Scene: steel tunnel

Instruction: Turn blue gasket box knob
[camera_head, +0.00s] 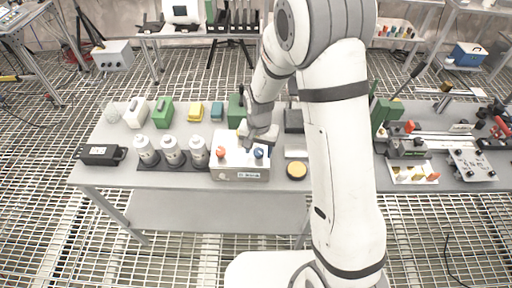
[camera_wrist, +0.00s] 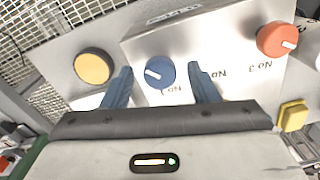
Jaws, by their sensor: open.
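The blue knob (camera_head: 258,153) is on top of the white and silver gasket box (camera_head: 240,174), near its right end. In the wrist view the blue knob (camera_wrist: 160,72) is round with a pale pointer mark. My gripper (camera_head: 258,140) is over the box from behind. In the wrist view my gripper (camera_wrist: 162,82) is open, with one grey-blue finger on each side of the blue knob. A gap shows between each finger and the knob. The height of the fingertips against the knob is hard to tell.
Several white cylinders (camera_head: 172,151) stand left of the box.

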